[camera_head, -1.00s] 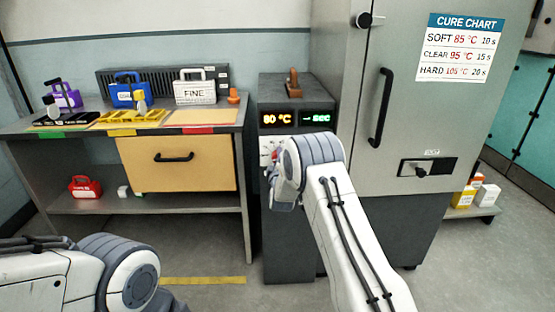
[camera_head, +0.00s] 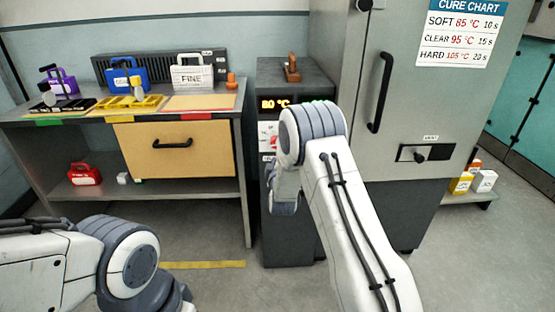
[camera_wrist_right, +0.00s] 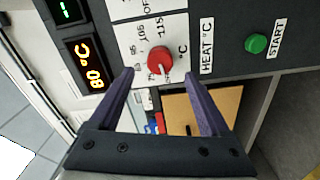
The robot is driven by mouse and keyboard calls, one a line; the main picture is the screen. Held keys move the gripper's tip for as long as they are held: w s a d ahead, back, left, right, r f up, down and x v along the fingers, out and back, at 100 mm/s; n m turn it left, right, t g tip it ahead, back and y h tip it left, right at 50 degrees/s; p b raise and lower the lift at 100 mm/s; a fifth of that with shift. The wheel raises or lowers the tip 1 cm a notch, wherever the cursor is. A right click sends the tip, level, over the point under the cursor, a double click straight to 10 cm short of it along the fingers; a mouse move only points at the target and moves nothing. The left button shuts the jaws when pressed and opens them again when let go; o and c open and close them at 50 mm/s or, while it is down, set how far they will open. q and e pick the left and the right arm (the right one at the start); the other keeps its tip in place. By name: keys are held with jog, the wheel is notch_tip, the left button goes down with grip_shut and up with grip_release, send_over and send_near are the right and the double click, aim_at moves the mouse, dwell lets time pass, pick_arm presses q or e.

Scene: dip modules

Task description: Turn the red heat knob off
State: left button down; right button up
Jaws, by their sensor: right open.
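The red heat knob (camera_wrist_right: 160,61) shows in the right wrist view on a white dial plate marked with temperatures and "OFF". Its white pointer mark lies toward the low-number end of the scale, away from "OFF". My right gripper (camera_wrist_right: 161,75) is open, its two dark fingers on either side of the knob's position in the picture; I cannot tell whether they touch it. The orange display (camera_head: 275,104) reads 80 °C and also shows in the right wrist view (camera_wrist_right: 85,65). My left gripper is out of view.
A green START button (camera_wrist_right: 256,44) sits beside the knob. The large grey cabinet (camera_head: 405,100) stands right of the heater unit (camera_head: 290,240), and the workbench (camera_head: 70,118) with coloured cases stands left. The floor in front is clear.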

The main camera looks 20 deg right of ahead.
jog(key=v, duration=0.3)
jog(key=shift+s+a, duration=0.1)
dwell(0.3)
jog(key=s+a+r+m+g+y, duration=0.1)
jog(key=s+a+g+y, duration=0.1)
jog(key=a, duration=0.4)
jog(key=s+a+r+g+y, duration=0.1)
jog(key=a+y, duration=0.2)
jog(key=a, duration=0.3)
jog(key=s+a+m+g+y, duration=0.1)
jog(key=s+a+g+y, duration=0.2)
jog(key=s+a+g, duration=0.6)
jog(key=s+m+g+h, duration=0.2)
jog(key=s+g, duration=0.3)
jog(key=s, duration=2.7)
notch_tip(320, 180, up, 21)
jog(key=s+p, duration=0.1)
jog(key=p, duration=1.9)
jog(key=shift+s+d+f+m, duration=0.2)
jog(key=shift+s+d+m, duration=0.1)
jog(key=shift+d+m, duration=0.1)
